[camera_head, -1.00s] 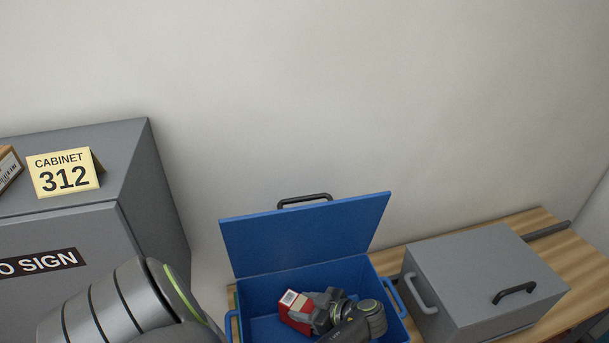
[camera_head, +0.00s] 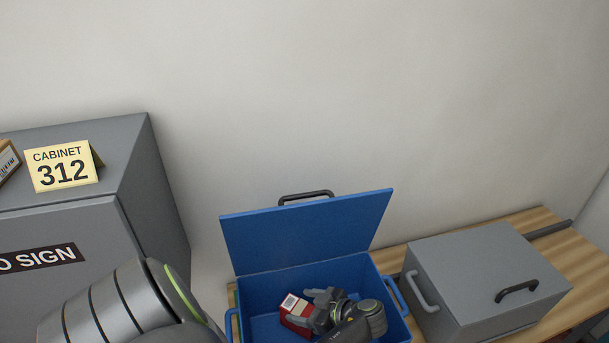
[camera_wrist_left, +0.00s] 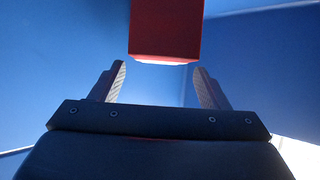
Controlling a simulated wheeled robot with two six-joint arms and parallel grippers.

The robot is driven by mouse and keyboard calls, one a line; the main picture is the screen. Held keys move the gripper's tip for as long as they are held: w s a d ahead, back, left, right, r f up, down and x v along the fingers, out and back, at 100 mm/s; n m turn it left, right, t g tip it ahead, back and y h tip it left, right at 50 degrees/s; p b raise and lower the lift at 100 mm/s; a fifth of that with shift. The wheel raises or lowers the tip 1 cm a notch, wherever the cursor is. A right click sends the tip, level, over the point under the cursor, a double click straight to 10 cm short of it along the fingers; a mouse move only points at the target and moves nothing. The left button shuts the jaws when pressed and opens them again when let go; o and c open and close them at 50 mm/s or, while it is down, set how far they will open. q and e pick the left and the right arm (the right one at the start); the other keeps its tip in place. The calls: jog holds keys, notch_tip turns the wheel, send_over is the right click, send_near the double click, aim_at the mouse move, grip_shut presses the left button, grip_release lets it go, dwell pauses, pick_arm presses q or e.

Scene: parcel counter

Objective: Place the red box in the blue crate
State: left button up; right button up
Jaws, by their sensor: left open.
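The red box (camera_head: 297,308), with a white label on its top, is inside the open blue crate (camera_head: 256,290). My left gripper (camera_head: 312,308) reaches into the crate just right of the box, and its jaws are open. In the left wrist view the red box (camera_wrist_left: 166,28) is beyond the two spread fingertips of my left gripper (camera_wrist_left: 158,82), with a gap between them and the box. Whether the box rests on the crate floor is hard to tell. My right gripper is not in view.
The crate's blue lid (camera_head: 306,235) stands open at the back. A grey cabinet (camera_head: 75,220) at left bears a "CABINET 312" sign (camera_head: 62,167) and a cardboard box (camera_head: 8,160).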

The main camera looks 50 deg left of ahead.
pick_arm(q)
jog(key=shift+d+r+p, duration=0.15)
jog(key=shift+r+p, duration=0.4)
jog(key=shift+r, duration=0.05)
jog(key=b+v, duration=0.3)
jog(key=v, duration=0.4)
jog(key=shift+r, duration=0.1)
jog(key=shift+w, duration=0.1)
